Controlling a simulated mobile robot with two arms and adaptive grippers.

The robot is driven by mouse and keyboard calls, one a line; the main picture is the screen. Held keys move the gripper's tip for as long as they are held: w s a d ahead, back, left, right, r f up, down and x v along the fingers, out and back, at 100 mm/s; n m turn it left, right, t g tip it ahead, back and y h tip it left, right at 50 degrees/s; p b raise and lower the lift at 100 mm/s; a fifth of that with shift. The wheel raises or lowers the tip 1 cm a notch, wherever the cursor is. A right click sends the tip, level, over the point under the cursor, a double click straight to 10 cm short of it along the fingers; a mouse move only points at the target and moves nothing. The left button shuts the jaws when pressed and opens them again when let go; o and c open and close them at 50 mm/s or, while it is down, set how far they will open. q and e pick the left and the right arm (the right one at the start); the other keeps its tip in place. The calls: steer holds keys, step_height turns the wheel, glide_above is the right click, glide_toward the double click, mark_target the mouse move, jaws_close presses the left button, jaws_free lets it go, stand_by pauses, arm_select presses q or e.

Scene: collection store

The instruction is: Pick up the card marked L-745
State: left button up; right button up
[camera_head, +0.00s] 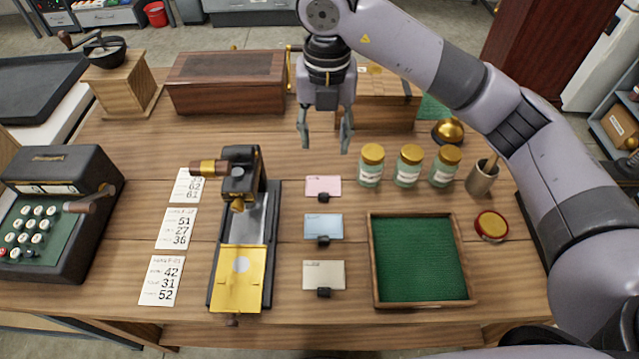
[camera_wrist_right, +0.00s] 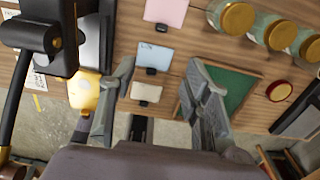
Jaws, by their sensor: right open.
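Three small cards stand in black holders in a column on the table: a pink card (camera_head: 323,185) at the back, a blue card (camera_head: 323,226) in the middle and a cream card (camera_head: 324,274) at the front. Their markings are too small to read, so I cannot tell which is L-745. In the right wrist view the pink card (camera_wrist_right: 166,12), blue card (camera_wrist_right: 154,56) and cream card (camera_wrist_right: 146,92) also show. My right gripper (camera_head: 325,140) is open and empty, above the table behind the pink card. My left gripper is not in view.
A green-lined tray (camera_head: 374,262) lies right of the cards, with several lidded jars (camera_head: 408,166) behind it. A black and brass press (camera_head: 243,230) stands to the left, beside white number sheets (camera_head: 177,228). Wooden boxes (camera_head: 227,82) stand at the back.

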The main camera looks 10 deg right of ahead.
step_height(320, 180, down, 2)
steer(key=p, duration=0.2)
glide_above(323, 197)
step_height(323, 197, down, 5)
step_height(323, 197, down, 5)
steer(key=shift+d+r, duration=0.15)
steer(key=shift+r, duration=0.05)
steer(key=shift+f+p, duration=0.35)
steer(key=shift+f, duration=0.45)
step_height(323, 197, down, 4)
steer(key=shift+s+r+p, duration=0.1)
steer(key=shift+r+p, duration=0.1)
steer(key=shift+p, duration=0.7)
steer(key=shift+f, duration=0.4)
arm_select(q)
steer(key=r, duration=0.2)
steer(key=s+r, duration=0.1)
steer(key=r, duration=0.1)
arm_select(e)
steer(key=shift+f, duration=0.1)
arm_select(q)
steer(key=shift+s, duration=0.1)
